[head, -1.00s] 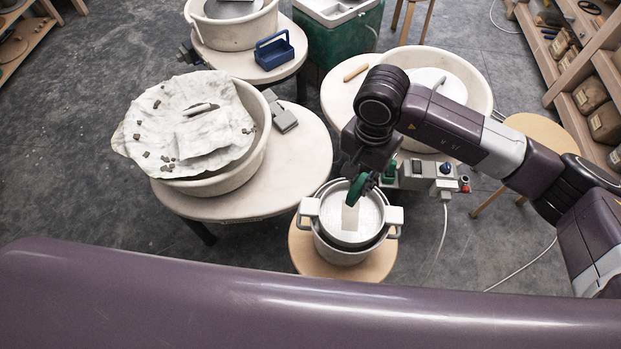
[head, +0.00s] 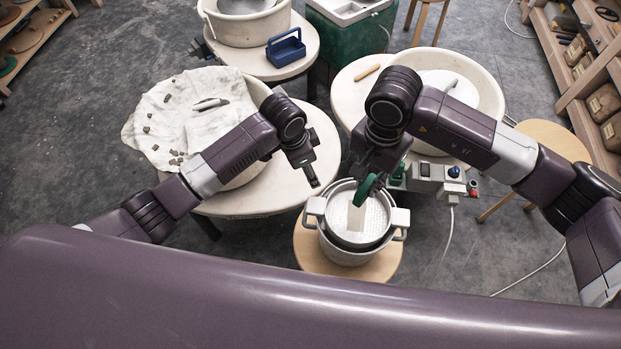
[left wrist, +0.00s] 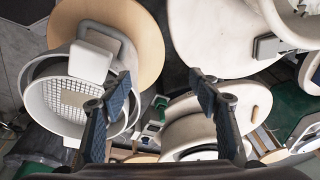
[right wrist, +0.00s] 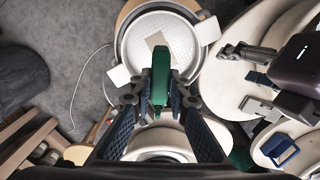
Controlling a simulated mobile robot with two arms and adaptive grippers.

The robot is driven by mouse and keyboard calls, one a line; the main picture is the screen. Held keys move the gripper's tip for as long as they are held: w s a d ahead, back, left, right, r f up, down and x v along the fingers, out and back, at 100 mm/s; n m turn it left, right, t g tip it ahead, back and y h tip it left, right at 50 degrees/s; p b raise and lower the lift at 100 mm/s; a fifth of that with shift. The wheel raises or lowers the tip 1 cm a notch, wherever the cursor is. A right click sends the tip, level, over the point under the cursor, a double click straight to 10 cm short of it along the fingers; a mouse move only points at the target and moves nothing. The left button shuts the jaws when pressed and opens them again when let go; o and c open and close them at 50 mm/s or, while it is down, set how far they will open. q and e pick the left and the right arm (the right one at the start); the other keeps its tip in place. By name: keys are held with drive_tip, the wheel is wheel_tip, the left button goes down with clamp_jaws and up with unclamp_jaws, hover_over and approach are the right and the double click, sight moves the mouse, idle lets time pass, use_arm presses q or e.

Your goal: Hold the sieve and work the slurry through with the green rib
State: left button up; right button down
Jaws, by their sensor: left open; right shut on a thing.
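The sieve (head: 345,222) is a pale round mesh pan with two light handles, set in the top of a metal pot (head: 347,253) on a round wooden stool. A beige patch (head: 356,216) lies on its mesh. My right gripper (head: 371,181) is shut on the green rib (head: 368,190), held upright over the sieve's far side; the right wrist view shows the rib (right wrist: 160,80) between the fingers. Whether it touches the mesh I cannot tell. My left gripper (head: 314,182) is open and empty, up and left of the sieve. In the left wrist view the sieve (left wrist: 75,105) is beside the left finger.
A wheel with a cloth-covered basin (head: 185,120) stands left of the stool. Another wheel with a basin (head: 485,85) and a control box (head: 440,175) stands behind right. A white cable runs over the floor on the right.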

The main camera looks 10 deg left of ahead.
use_arm(q)
drive_tip(key=s+d+r+m+g, duration=0.1)
drive_tip(key=s+d+r+m, duration=0.1)
drive_tip(key=s+r+m, duration=0.3)
wheel_tip(320, 180, up, 4)
drive_tip(key=y, duration=0.2)
hover_over(311, 204)
drive_tip(key=shift+m+g, duration=0.4)
drive_tip(key=shift+m, duration=0.1)
wheel_tip(311, 204, down, 12)
drive_tip(key=c, duration=1.4)
use_arm(e)
drive_tip(key=s+f+n, duration=0.1)
drive_tip(key=n, duration=0.1)
drive_tip(key=f+n, duration=0.2)
drive_tip(key=s+f+n, duration=0.1)
drive_tip(key=n, duration=0.1)
drive_tip(key=shift+s+f, duration=0.25)
drive_tip(key=shift+s, duration=0.1)
